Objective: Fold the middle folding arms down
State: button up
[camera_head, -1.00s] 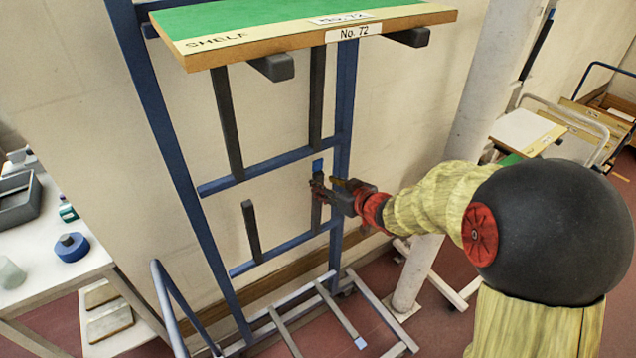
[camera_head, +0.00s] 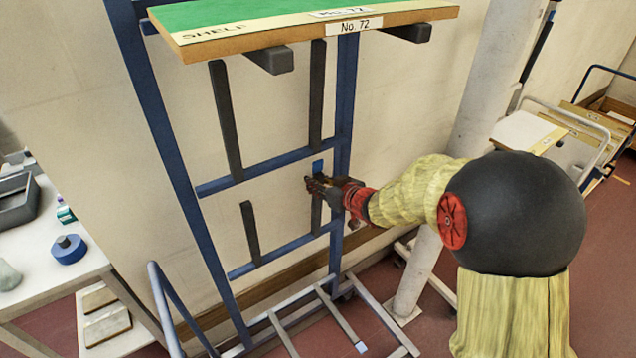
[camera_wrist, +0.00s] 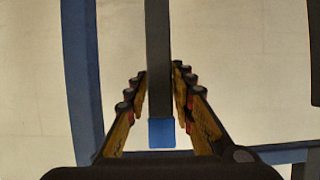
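The rack has a blue frame (camera_head: 165,125). Two dark folding arms stand upright on its lower crossbar: a left one (camera_head: 250,232) and a right one with a blue tip (camera_head: 318,167). Two more upright bars, left (camera_head: 222,125) and right (camera_head: 317,95), rise from the crossbar above. My gripper (camera_head: 318,186) is at the right lower arm, just below its blue tip.
A shelf board No. 72 (camera_head: 300,25) lies above on outstretched supports (camera_head: 270,60). Low bars (camera_head: 340,318) jut out near the floor. A white pillar (camera_head: 470,130) stands right of the rack.

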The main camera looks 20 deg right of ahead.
grip_shut()
jog(key=shift+d, duration=0.1)
dwell(0.5)
